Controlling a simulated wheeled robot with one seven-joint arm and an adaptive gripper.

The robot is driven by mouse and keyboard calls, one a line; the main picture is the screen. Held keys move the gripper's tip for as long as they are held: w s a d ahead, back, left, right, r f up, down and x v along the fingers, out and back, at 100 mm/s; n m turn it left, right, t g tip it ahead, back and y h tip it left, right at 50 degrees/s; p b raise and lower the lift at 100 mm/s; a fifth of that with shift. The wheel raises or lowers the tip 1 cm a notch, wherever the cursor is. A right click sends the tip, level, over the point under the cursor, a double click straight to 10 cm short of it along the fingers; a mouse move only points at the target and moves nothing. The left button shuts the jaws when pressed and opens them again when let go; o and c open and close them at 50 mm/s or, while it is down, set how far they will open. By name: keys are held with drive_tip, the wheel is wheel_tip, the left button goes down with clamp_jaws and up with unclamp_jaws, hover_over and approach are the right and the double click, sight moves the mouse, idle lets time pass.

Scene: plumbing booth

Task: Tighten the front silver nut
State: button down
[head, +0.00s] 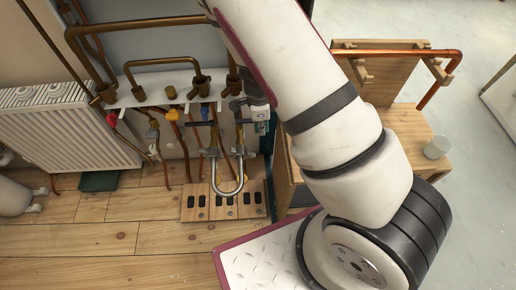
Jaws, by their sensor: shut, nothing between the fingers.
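A silver U-shaped pipe (229,194) hangs below the manifold in front of the wooden block. A silver nut (213,152) tops its left leg, and another silver nut (240,150) tops its right leg. I cannot tell from this view which one is the front nut. My gripper (262,127) is small and partly hidden at the end of my arm. It is shut and empty, just right of and above the right nut, apparently apart from it. The exact gap is hard to judge.
A white manifold shelf (150,92) carries copper pipes and valves with red and blue handles. A white radiator (65,125) stands at the left. A wooden bench (405,125) holds a white cup (437,147) at the right.

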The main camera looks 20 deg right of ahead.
sight(243, 153)
wheel_tip(243, 153, down, 13)
drive_tip(key=a+b, duration=0.1)
drive_tip(key=b, duration=0.5)
drive_tip(key=shift+w+b, duration=0.25)
drive_tip(key=shift+b, duration=0.05)
drive_tip(key=shift+a, duration=0.1)
drive_tip(key=shift+f, duration=0.1)
